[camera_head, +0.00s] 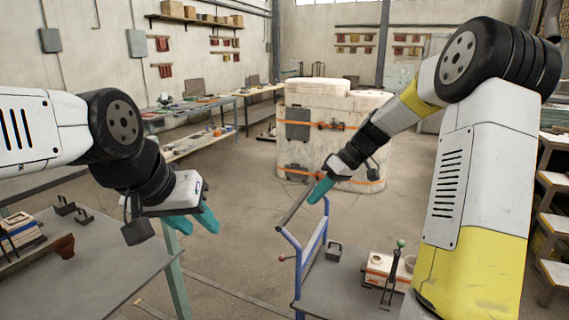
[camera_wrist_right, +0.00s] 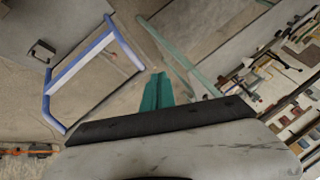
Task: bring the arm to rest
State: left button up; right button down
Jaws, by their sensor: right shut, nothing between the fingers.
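My right gripper (camera_head: 320,188) has teal fingers that are closed together, with nothing between them. It hangs in the air near the cart's handle end, in front of the large furnace-like block. In the right wrist view the same shut fingers (camera_wrist_right: 157,92) point over the bare floor. My left gripper (camera_head: 194,222) has its two teal fingers spread apart, with nothing seen between them. It is in the air beside the right edge of the left table.
A blue-framed cart (camera_head: 311,258) carries a pale box (camera_head: 383,268) and a dark clamp with a green knob (camera_head: 401,243). The left grey table (camera_head: 95,275) holds a brown cup (camera_head: 64,246) and a boxed mould (camera_head: 20,230). The floor between is clear. A pale block (camera_head: 330,120) stands behind.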

jog(key=s+d+r+m+t+h, duration=0.1)
jog(key=s+r+m+t, duration=0.1)
jog(key=s, duration=0.6)
jog(key=s+d+r+m+t+h, duration=0.1)
jog(key=s+r+m+h, duration=0.1)
jog(key=s, duration=0.7)
jog(key=s+d+r+m+t+h, duration=0.1)
jog(key=s+r+m, duration=0.3)
jog(key=s, duration=0.4)
jog(key=shift+s+d+r+t+h, duration=0.35)
jog(key=shift+r+t+h, duration=0.2)
jog(key=shift+t, duration=0.25)
jog(key=shift+w, duration=0.1)
